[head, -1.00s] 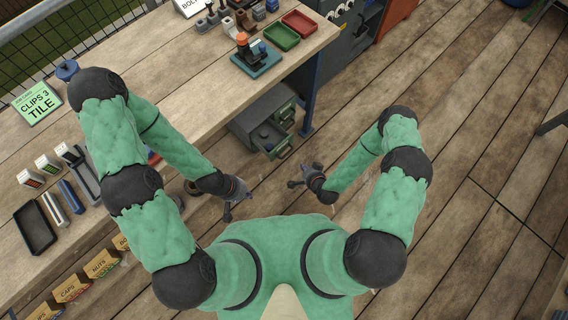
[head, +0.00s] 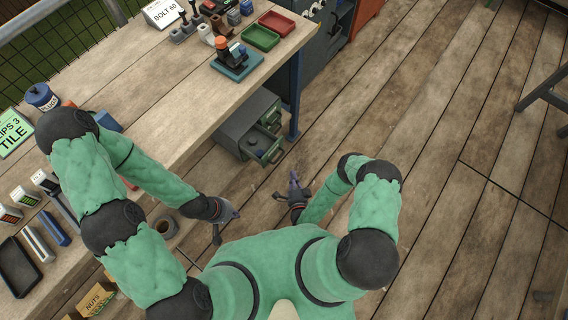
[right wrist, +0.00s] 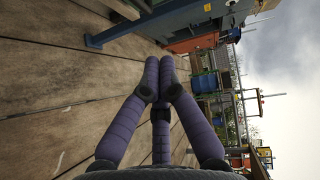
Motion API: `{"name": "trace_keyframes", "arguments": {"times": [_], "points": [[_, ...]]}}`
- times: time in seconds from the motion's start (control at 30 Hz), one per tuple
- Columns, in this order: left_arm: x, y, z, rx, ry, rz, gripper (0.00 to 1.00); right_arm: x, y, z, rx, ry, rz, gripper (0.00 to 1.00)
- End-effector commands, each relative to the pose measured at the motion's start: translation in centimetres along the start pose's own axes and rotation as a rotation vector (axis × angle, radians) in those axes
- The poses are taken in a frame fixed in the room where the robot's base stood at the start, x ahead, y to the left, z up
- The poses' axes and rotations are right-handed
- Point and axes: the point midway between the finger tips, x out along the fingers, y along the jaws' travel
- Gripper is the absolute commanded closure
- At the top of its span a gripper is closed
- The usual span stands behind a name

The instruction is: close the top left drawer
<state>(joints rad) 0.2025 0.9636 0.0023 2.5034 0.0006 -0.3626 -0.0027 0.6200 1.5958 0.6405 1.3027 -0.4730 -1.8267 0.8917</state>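A small grey-green drawer cabinet (head: 235,128) stands beside the workbench, at its right side in the head view. Its near drawer, the left one as its front is faced, is pulled out (head: 272,153), and a dark blue item shows inside. The other green drawer fronts (head: 271,117) lie further back. My right gripper (head: 285,184) is below the open drawer in the picture, apart from it, with its fingers spread and empty. Its purple fingers fill the middle of the right wrist view (right wrist: 160,85). My left gripper (head: 227,222) is lower left, near the bench edge, fingers spread and empty.
The wooden workbench (head: 150,110) carries a red tray (head: 277,22), a green tray (head: 261,38), a black tray (head: 17,268) and an orange-and-black tool on a blue base (head: 236,62). A blue bench leg (head: 294,100) stands behind the cabinet.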

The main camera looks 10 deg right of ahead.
Motion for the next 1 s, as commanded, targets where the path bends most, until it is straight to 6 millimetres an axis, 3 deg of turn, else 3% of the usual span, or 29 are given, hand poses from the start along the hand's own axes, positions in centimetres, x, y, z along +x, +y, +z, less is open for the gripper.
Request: {"name": "trace_keyframes", "arguments": {"times": [0.27, 0.6, 1.0], "points": [[1.4, -0.5, -0.1, 0.0, 0.0, 0.0, 1.0, 5.3, 0.1, 0.2, -0.002, -0.003, -0.003, 1.0], [2.3, -0.8, -0.1, 0.0, 0.0, 0.0, 1.0, 7.4, 0.1, 2.6, -0.001, -0.003, 0.001, 1.0], [2.3, -0.8, -0.1, 0.0, 0.0, 0.0, 1.0, 7.7, 0.1, 2.9, -0.001, -0.001, 0.002, 1.0]]}}
